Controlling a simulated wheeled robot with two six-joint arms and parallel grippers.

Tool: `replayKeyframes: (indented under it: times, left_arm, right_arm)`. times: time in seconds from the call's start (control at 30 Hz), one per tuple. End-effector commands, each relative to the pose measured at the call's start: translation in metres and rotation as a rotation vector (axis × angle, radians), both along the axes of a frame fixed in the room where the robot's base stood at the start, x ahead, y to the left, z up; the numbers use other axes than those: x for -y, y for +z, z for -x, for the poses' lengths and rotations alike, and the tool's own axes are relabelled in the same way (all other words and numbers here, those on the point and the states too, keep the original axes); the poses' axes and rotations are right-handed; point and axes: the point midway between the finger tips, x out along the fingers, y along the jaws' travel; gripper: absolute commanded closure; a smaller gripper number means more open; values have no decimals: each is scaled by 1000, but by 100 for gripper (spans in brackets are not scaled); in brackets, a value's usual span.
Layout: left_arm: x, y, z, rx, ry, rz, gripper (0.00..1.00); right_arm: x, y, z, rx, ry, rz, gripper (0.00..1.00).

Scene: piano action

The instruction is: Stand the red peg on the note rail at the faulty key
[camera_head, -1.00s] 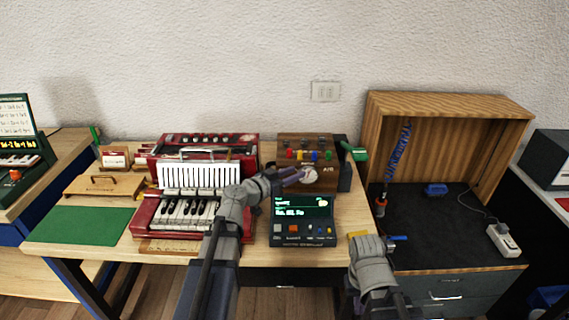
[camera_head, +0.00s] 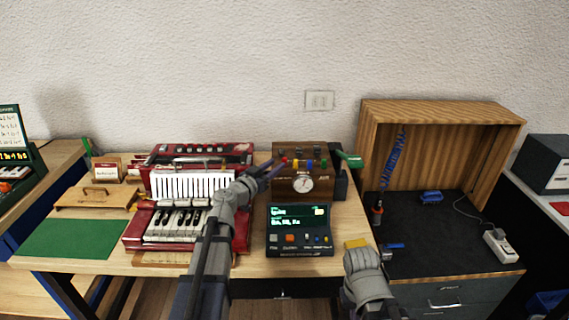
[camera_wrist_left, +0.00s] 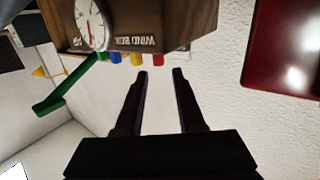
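The red peg (camera_head: 284,160) sits at the left end of a row of coloured pegs on the wooden wind box (camera_head: 288,188). My left gripper (camera_head: 279,166) is open and empty, close to the red peg. In the left wrist view the red peg (camera_wrist_left: 158,60) is just beyond the open fingertips (camera_wrist_left: 160,74), roughly between them. The red accordion (camera_head: 242,232) with white and black keys stands left of the wind box. A wooden strip (camera_head: 160,258) along its front may be the note rail. The faulty key cannot be told. The right arm shows, but its fingers do not.
Blue (camera_head: 296,162), yellow (camera_head: 309,163) and green (camera_head: 323,162) pegs stand beside the red one. A console with a lit screen (camera_head: 298,217) is in front of the wind box. A green mat (camera_head: 65,239) lies clear at left. A wooden cabinet (camera_head: 480,112) stands right.

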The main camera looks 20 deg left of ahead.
Motion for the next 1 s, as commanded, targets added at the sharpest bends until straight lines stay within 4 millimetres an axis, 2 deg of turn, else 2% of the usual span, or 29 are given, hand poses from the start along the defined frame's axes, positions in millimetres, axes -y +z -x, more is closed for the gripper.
replayKeyframes:
  times: [0.03, 0.2, 0.47, 0.8, 1.0]
  left_arm:
    - [3, -1, -10, 0, -2, 0, 62]
    - [11, -2, -33, 0, -2, 0, 62]
    - [13, -2, -36, 0, 0, 0, 62]
    - [13, -2, -36, 0, 0, 0, 99]
    - [13, -2, -35, 0, 0, 0, 100]
  right_arm:
    - [0, -1, 0, 0, 0, 0, 100]
    - [0, -2, 0, 0, 0, 0, 100]
    - [0, -2, 0, 0, 0, 0, 100]
    - [0, -2, 0, 0, 0, 0, 100]
    - [0, -2, 0, 0, 0, 0, 100]
